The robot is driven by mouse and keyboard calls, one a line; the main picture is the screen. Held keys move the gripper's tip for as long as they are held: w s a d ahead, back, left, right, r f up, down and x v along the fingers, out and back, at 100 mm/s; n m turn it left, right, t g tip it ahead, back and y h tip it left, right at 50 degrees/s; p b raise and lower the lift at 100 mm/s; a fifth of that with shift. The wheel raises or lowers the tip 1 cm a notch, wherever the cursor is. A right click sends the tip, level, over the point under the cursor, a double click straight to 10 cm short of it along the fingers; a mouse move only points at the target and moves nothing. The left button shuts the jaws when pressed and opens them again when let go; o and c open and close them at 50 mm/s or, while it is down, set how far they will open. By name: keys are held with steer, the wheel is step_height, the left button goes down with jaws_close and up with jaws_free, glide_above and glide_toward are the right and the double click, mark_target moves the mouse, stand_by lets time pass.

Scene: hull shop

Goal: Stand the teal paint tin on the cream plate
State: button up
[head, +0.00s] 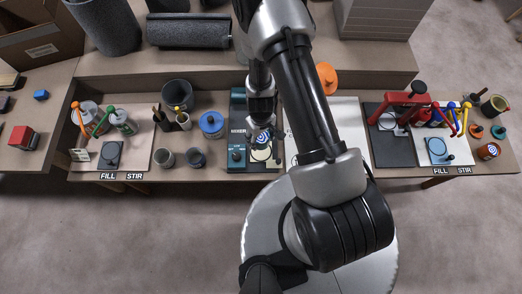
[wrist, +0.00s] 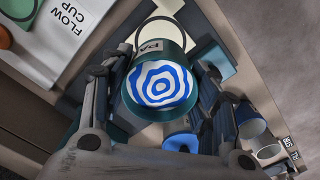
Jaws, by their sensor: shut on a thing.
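The teal paint tin (wrist: 160,84) fills the middle of the wrist view, its top marked with blue and white rings. My gripper (wrist: 155,92) is shut on it, one finger on each side. In the head view the tin (head: 262,137) shows small below my gripper (head: 262,120). The cream plate (head: 261,155) lies on the bench just in front of the tin, with a dark ring on it; part of it (wrist: 166,12) also shows behind the tin in the wrist view. I cannot tell whether the tin touches the plate or hangs above it.
A teal block (head: 237,157) stands close left of the plate. A white sheet (wrist: 75,25) marked FLOW CUP lies nearby. A red press (head: 405,105) stands to the right.

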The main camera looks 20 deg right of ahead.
steer(key=shift+f+b, duration=2.65)
steer(key=shift+f, duration=1.75)
steer(key=shift+f, duration=0.2)
steer(key=o, duration=1.2)
steer(key=shift+o, duration=0.2)
